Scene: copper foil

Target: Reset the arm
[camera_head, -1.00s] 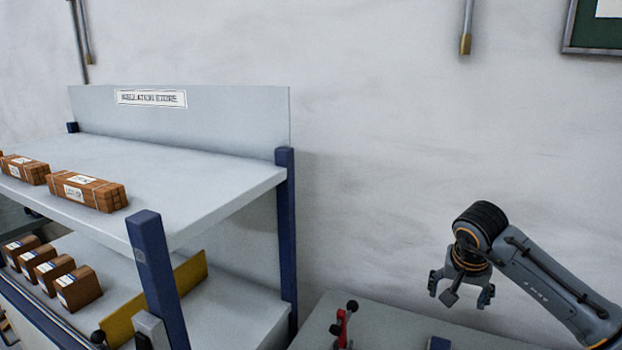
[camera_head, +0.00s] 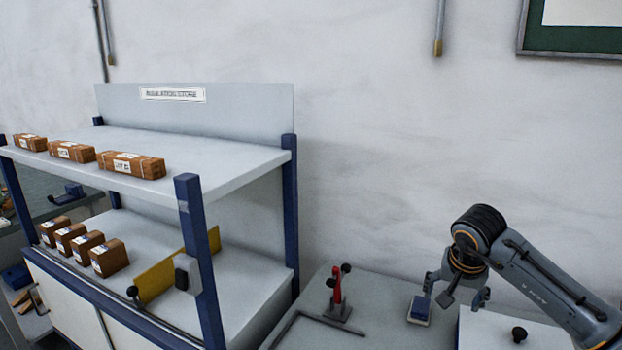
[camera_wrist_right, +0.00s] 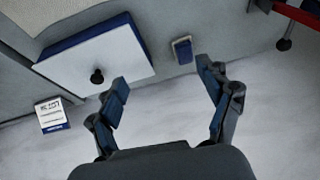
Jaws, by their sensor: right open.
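My right arm comes in from the right in the head view. Its gripper (camera_head: 457,290) hangs over the grey table near a white box with a black knob. In the right wrist view the gripper (camera_wrist_right: 168,95) has its two fingers spread wide apart with nothing between them. My left gripper is in neither view.
The white box (camera_head: 490,335) and a small blue block (camera_head: 419,310) are on the table (camera_head: 375,290). A red clamp-like tool (camera_head: 337,295) stands left of them. A shelf unit (camera_head: 225,180) with several brown packages (camera_head: 135,164) is at left.

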